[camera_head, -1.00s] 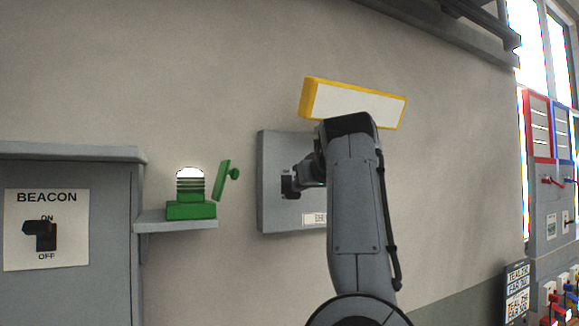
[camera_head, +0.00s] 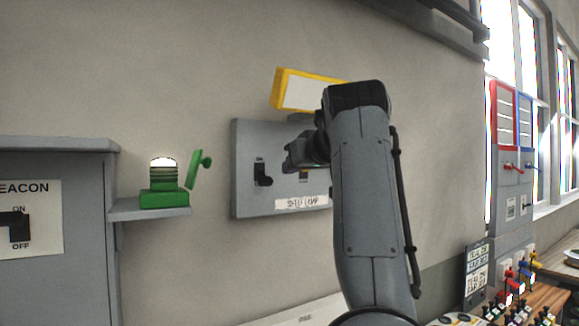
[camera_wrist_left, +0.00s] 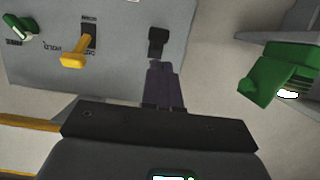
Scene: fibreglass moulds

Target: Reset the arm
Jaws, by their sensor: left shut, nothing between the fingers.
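My left arm rises through the middle of the head view, and its gripper (camera_head: 290,156) is in front of a grey wall panel (camera_head: 240,168). In the left wrist view the fingers (camera_wrist_left: 165,80) are together and hold nothing. Their tips appear close below a black switch (camera_wrist_left: 158,40) in that picture; contact cannot be told. The black switch (camera_head: 263,173) shows left of the gripper in the head view. A yellow lever (camera_wrist_left: 78,52) and a green-and-white handle (camera_wrist_left: 20,28) sit on the same panel. My arm hides the panel's right part. My right gripper is not in view.
A green beacon (camera_head: 164,198) stands on a small shelf (camera_head: 135,213) to the left, beside a grey BEACON cabinet (camera_head: 85,240). A yellow-framed white box (camera_head: 300,91) is above the panel. Red and blue panels and a control desk are at right.

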